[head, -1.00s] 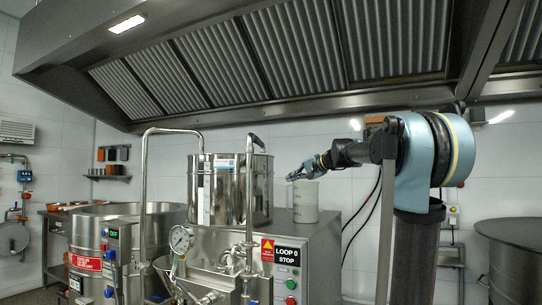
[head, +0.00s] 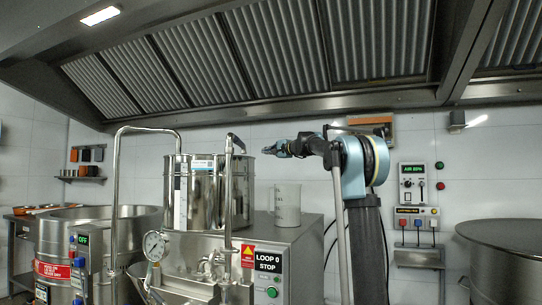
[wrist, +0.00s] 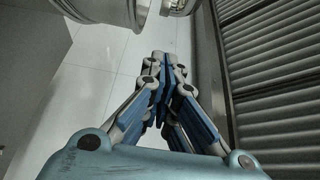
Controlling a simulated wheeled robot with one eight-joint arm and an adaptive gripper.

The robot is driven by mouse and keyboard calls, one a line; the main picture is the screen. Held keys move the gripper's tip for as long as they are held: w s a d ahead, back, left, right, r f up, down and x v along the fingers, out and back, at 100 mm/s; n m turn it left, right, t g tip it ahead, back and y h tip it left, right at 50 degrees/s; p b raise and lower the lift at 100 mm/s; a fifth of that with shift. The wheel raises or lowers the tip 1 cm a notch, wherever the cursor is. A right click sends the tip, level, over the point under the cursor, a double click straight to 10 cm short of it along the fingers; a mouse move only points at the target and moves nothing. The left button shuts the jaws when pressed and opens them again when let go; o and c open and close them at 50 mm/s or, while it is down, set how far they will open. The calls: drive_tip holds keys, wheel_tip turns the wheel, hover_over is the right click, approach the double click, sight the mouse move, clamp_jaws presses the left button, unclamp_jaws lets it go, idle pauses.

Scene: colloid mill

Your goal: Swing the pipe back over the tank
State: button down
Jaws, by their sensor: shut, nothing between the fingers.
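A bent steel pipe (head: 117,175) rises at the left of the mill and arches right, its end near the top of the steel cylinder (head: 240,205). A second upright pipe (head: 228,185) with a black handle (head: 236,143) stands in front of the cylinder. A large open steel tank (head: 55,235) stands at the left. My gripper (head: 267,150) is shut and empty, right of the black handle and above a pale beaker, touching neither as far as I can tell. Its fingers also meet in the wrist view (wrist: 165,70). Which pipe swings I cannot tell.
The beaker (head: 287,205) stands on the mill's steel housing (head: 290,240). The extractor hood (head: 290,105) hangs above. Another round vessel (head: 510,265) is at the right.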

drive_tip(key=w+a, duration=0.4)
drive_tip(key=a, duration=0.3)
drive_tip(key=shift+a, duration=0.4)
drive_tip(key=shift+w+a+n+g+y, duration=0.1)
drive_tip(key=shift+a+n+g+y, duration=0.25)
drive_tip(key=shift+a, duration=0.65)
drive_tip(key=shift+a+n+g+y, duration=0.25)
drive_tip(key=shift+a+g+y, duration=0.1)
drive_tip(key=shift+a, duration=0.6)
drive_tip(key=shift+d, duration=0.1)
